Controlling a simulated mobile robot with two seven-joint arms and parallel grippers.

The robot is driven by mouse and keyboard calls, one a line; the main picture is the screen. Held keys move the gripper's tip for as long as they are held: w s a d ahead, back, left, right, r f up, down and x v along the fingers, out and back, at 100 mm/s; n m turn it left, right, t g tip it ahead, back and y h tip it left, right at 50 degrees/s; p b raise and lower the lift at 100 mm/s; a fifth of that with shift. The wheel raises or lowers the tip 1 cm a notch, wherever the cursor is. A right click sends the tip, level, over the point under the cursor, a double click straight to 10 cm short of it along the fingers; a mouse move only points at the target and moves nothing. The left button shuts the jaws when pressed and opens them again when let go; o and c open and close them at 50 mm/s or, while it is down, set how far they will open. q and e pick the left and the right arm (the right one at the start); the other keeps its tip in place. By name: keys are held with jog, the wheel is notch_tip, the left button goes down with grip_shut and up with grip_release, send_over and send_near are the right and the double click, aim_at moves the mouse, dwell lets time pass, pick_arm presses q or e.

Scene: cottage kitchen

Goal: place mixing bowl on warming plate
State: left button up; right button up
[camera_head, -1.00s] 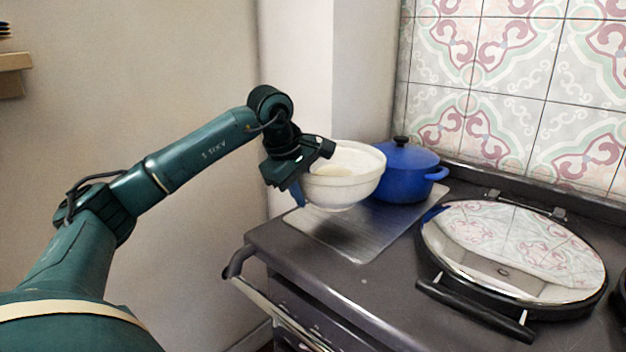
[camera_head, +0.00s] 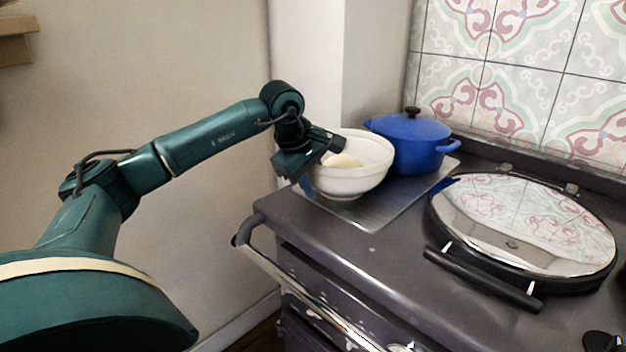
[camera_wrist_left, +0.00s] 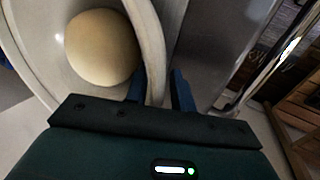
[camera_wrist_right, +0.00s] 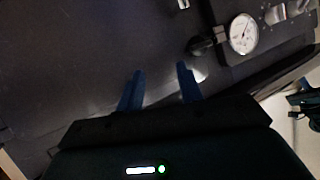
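The white mixing bowl (camera_head: 352,180) is upright with a pale round lump (camera_head: 343,161) inside. It is over the flat metal warming plate (camera_head: 408,204), left of the blue pot; its base looks on or very close to the plate. My left gripper (camera_head: 318,176) holds the bowl's left rim. In the left wrist view, the fingers (camera_wrist_left: 158,90) are on either side of the bowl wall (camera_wrist_left: 152,45), closed on it. My right gripper (camera_wrist_right: 161,86) shows only in its wrist view, open and empty above a dark surface.
A blue lidded pot (camera_head: 410,145) stands on the plate right behind the bowl. A round mirror-like hob lid (camera_head: 525,222) with a black handle is to the right. A rail (camera_head: 300,288) runs along the stove's front. A dial gauge (camera_wrist_right: 243,34) shows near my right gripper.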

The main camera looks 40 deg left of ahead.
pick_arm(q)
jog(key=o, duration=0.3)
jog(key=shift+r, duration=0.1)
jog(key=p+v, duration=0.1)
jog(key=v, duration=1.1)
pick_arm(e)
jog(key=shift+w+a+f+g, duration=0.1)
jog(key=shift+a+f+g, duration=0.1)
jog(key=shift+a+g, duration=0.1)
pick_arm(q)
jog(key=shift+r, duration=0.15)
pick_arm(e)
jog(key=shift+r, duration=0.1)
